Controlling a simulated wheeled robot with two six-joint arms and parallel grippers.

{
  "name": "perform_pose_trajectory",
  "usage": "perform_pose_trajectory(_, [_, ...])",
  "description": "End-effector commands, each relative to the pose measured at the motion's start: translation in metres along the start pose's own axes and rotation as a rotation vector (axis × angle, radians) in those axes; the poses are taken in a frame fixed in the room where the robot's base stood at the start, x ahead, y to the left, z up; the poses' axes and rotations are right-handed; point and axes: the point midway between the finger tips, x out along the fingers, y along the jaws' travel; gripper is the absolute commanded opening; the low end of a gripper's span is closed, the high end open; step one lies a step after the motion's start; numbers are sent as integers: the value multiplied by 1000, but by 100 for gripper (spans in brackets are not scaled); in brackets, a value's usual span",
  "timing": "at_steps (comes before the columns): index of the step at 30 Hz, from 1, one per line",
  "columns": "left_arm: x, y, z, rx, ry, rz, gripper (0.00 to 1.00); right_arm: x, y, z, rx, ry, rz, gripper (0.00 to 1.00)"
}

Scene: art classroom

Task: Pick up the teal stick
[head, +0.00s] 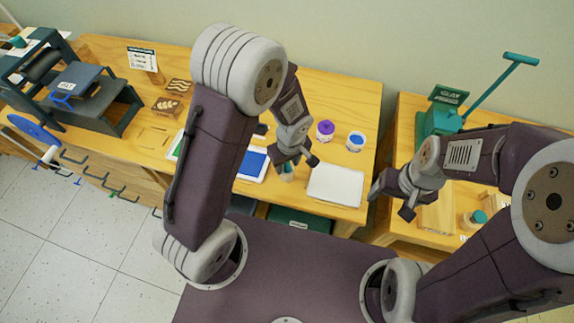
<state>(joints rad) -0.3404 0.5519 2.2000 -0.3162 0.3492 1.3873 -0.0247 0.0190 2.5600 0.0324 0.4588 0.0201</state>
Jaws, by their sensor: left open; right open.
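A small teal piece (287,170) shows just below my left gripper (293,160), on the wooden table between a blue panel and a white slab. It is mostly hidden by the gripper, so I cannot tell its full shape or whether the fingers touch it. My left gripper is open and points down over the table. My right gripper (391,202) is open and empty, near the gap between the two tables. No other loose teal stick is clearly visible.
The white slab (335,186), a purple-lidded jar (325,132) and a blue-topped jar (355,142) stand near my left gripper. A green clay machine (437,121) with a long lever and a teal-lidded jar (474,219) are on the right table. A dark press (95,95) stands left.

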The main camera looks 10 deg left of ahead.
Motion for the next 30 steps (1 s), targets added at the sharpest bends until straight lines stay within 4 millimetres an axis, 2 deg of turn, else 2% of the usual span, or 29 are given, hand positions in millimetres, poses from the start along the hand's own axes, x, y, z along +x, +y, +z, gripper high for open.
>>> perform_pose_trajectory(1, [0,0,0,0,0,0,43,0,0,0,0,0,0,73])
perform_pose_trajectory(3, [0,0,0,0,0,0,24,0,0,0,0,0,0,73])
perform_pose_trajectory(6, [0,0,0,0,0,0,0,0,0,0,0,0,0,73])
perform_pose_trajectory(16, [-6,0,-1,1,1,0,0,-1,0,0,0,0,0,73])
perform_pose_trajectory(24, [-67,2,-9,-1,4,6,0,-10,0,-1,0,0,0,73])
perform_pose_trajectory(30, [-96,0,-12,0,1,1,0,-12,0,-1,0,0,0,73])
